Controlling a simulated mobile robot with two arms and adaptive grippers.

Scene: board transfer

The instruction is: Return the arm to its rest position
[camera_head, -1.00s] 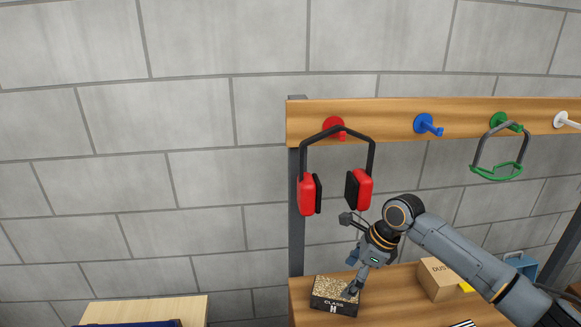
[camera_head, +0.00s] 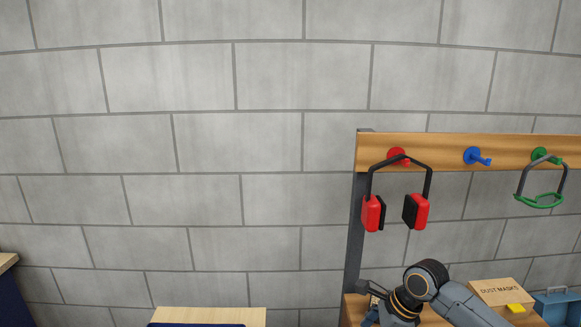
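My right arm (camera_head: 467,305) comes in from the lower right. Its wrist is bent down beside the shelf of the wooden rack. My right gripper (camera_head: 385,315) is at the bottom edge, below the ear defenders. Its fingers are cut off by the frame, so I cannot tell whether it is open or holding anything. My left gripper is not in view.
Red and black ear defenders (camera_head: 421,211) hang from a red peg on the wooden rail (camera_head: 440,152). A blue peg (camera_head: 476,156) is empty. A green-and-grey item (camera_head: 540,200) hangs at right. A dust-mask box (camera_head: 500,292) and blue box (camera_head: 560,306) stand on the shelf. A light wooden surface (camera_head: 210,315) is lower left.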

